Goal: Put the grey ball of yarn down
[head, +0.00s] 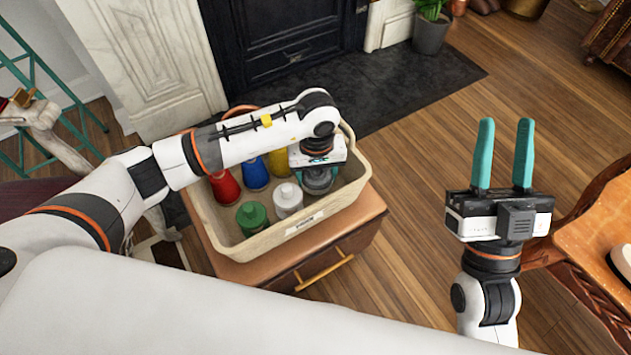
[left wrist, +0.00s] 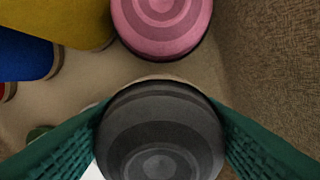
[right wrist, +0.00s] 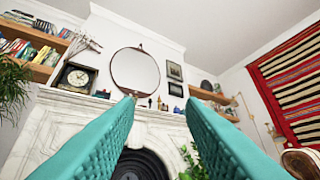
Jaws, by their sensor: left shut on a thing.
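The grey ball of yarn (left wrist: 160,135) is a dark, rounded spool-like shape in the left wrist view, between the green fingers of my left gripper (left wrist: 162,130). The fingers press on it from both sides. In the head view the grey yarn (head: 318,183) shows just under my left gripper (head: 318,172), inside the right part of the beige crate (head: 338,206). I cannot tell whether its base touches the crate floor. My right gripper (head: 505,155) is open and empty, its teal fingers apart, out to the right of the crate.
The crate also holds red (head: 224,187), blue (head: 254,174), yellow (head: 279,163), green (head: 251,217) and white (head: 288,198) yarns, plus a pink one (left wrist: 162,25). The crate stands on a wooden cabinet (head: 300,272). A wooden chair (head: 600,245) is at right.

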